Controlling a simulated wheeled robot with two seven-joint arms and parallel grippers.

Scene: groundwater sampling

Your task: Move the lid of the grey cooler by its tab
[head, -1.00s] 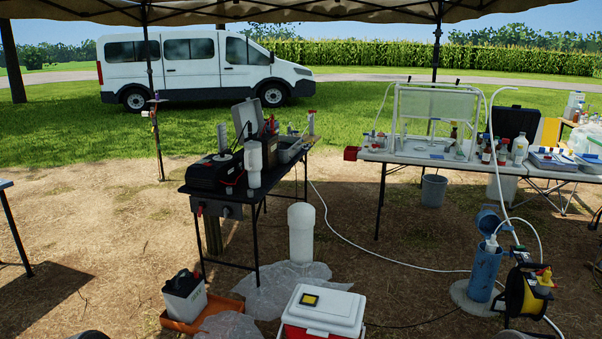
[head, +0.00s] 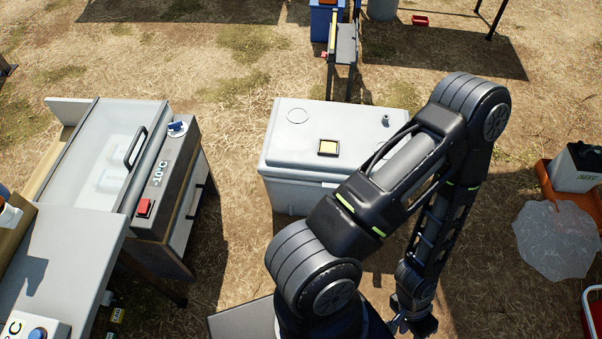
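The grey cooler (head: 287,190) stands on the dry grass in the middle of the head view. Its pale grey lid (head: 285,140) lies flat on top and looks closed. The lid carries a yellow square in a dark frame, a round outline and a small knob at the far right. I cannot make out the tab clearly; my arm hides the lid's near right part. My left arm rises from the bottom middle, and its forearm hangs down to the right of the cooler. My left gripper (head: 413,322) is low, apart from the lid, with its fingers unclear. My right gripper is out of view.
A chest freezer (head: 178,180) marked -10°C, with a handled clear lid, stands left beside a grey table (head: 60,260). At right are an orange tray (head: 592,207), a plastic sheet (head: 555,240) and part of a red cooler (head: 588,325).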

